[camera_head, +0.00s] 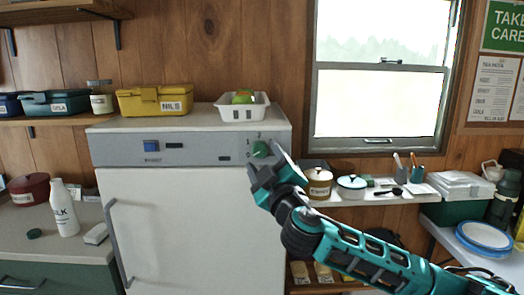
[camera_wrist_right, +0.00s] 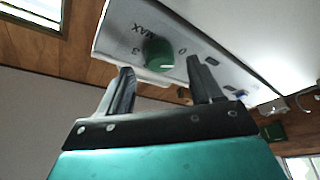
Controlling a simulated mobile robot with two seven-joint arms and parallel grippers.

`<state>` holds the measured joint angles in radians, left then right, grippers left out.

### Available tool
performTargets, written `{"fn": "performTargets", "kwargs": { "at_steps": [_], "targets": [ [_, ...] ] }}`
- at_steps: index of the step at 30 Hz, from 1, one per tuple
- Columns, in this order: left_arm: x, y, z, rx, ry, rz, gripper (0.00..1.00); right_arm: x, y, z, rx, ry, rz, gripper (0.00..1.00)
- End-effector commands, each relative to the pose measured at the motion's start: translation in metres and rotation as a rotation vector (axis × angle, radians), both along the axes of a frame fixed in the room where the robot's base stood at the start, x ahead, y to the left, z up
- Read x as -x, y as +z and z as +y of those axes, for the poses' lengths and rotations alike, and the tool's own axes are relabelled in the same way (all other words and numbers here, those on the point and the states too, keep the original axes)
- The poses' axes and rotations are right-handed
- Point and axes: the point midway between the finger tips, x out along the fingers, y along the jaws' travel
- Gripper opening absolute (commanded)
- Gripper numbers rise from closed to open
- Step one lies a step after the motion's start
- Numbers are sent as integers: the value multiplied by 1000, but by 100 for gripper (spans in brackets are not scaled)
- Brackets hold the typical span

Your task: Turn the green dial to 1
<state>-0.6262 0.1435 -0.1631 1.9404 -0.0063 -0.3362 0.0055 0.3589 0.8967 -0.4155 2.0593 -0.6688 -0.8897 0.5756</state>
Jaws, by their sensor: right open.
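The green dial (camera_head: 260,149) sits on the right end of the grey control panel (camera_head: 205,150) of a white appliance. In the right wrist view the dial (camera_wrist_right: 158,55) has printed marks around it, among them 3, MAX and 0. Which mark it points to is not clear. My right gripper (camera_head: 264,162) is just in front of the dial and slightly below it. Its jaws are open. In the right wrist view the gripper (camera_wrist_right: 160,72) has one finger to each side of the dial, seemingly short of touching it. My left gripper is not in view.
A white basket (camera_head: 242,107) and a yellow box (camera_head: 155,100) are above the panel. A long handle (camera_head: 117,245) runs down the door's left side. A shelf with pots (camera_head: 319,183) is to the right, behind my arm.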

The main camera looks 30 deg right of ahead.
Motion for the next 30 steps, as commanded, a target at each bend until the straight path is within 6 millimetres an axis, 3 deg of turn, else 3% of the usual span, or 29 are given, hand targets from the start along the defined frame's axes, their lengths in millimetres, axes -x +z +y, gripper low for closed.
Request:
{"fn": "performTargets", "kwargs": {
  "at_steps": [6,17,30],
  "targets": [
    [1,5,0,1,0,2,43,-19,6,-5,1,-1,-1,65],
    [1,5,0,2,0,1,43,-22,6,-6,0,1,1,64],
    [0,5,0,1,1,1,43,-22,6,-6,1,0,0,22]
  ]
}}
